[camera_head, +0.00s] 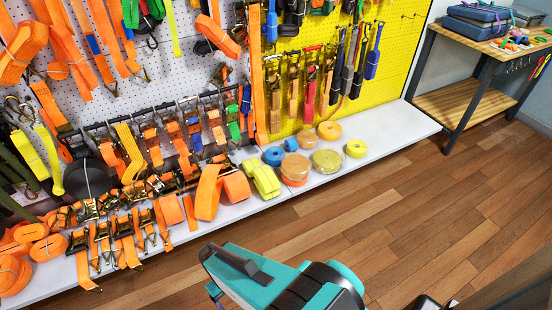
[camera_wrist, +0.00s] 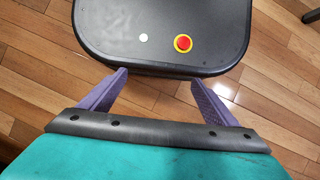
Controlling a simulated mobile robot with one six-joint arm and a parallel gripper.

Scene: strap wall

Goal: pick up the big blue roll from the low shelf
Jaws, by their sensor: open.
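The big blue roll (camera_head: 273,155) lies on the low white shelf (camera_head: 385,138) in the head view. A smaller blue roll (camera_head: 290,144) sits just behind it to the right. An orange roll and a tan roll stand close on its right. My gripper (camera_wrist: 160,80) is open and empty in the wrist view, its two purple fingers spread apart above the wooden floor beside my own dark base. In the head view my teal arm shows at the bottom, in front of the shelf and well apart from the roll; the fingers are hidden there.
Orange straps crowd the shelf's left part. Its right end is clear. A wooden table (camera_head: 464,103) stands at right.

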